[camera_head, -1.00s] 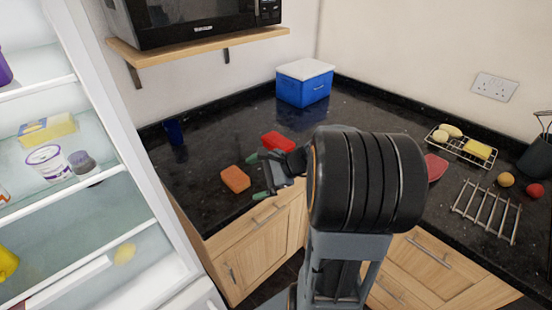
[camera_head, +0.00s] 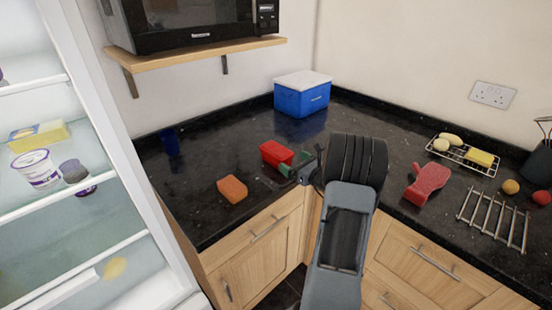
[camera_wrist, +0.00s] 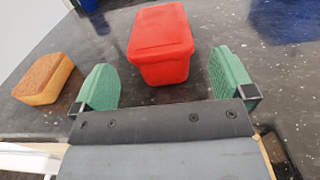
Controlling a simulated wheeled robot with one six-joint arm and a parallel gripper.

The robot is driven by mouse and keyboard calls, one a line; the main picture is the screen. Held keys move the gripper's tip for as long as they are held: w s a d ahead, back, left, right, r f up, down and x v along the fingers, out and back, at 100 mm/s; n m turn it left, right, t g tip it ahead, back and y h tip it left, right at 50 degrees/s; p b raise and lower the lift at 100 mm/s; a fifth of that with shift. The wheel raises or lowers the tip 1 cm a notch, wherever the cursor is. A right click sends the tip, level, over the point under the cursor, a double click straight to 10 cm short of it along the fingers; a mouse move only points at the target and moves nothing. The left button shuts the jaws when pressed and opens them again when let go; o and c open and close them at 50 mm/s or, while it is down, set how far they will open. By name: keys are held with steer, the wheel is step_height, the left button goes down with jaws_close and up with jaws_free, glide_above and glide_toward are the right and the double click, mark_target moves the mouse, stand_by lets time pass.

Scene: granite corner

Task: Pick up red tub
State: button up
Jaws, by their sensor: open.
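The red tub (camera_head: 277,153) is a small red box with a lid, standing upright on the dark counter near its front edge. In the wrist view the tub (camera_wrist: 161,45) sits ahead of and between my two green fingertips, with a gap on each side. My gripper (camera_head: 294,170) is open and empty, close to the tub's front right side in the head view. In the wrist view my gripper (camera_wrist: 165,82) has its fingers spread wide. The tub's underside is hidden.
An orange sponge (camera_head: 232,189) lies left of the tub; a blue cool box (camera_head: 302,98) stands behind. A dark blue cup (camera_head: 170,143) is further left. The open fridge (camera_head: 100,200) bounds the left.

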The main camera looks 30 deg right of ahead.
mark_target(276, 157)
steer(key=shift+w+a+p, duration=0.2)
steer(key=shift+w, duration=0.75)
steer(key=shift+w+a+p, duration=0.15)
steer(key=shift+w+p, duration=0.1)
steer(key=shift+w, duration=0.75)
steer(key=shift+w+a+p, duration=0.2)
steer(key=shift+w, duration=0.75)
steer(key=shift+c, duration=0.2)
steer(key=c, duration=0.9)
steer(key=shift+c, duration=0.4)
steer(key=shift+r, duration=0.15)
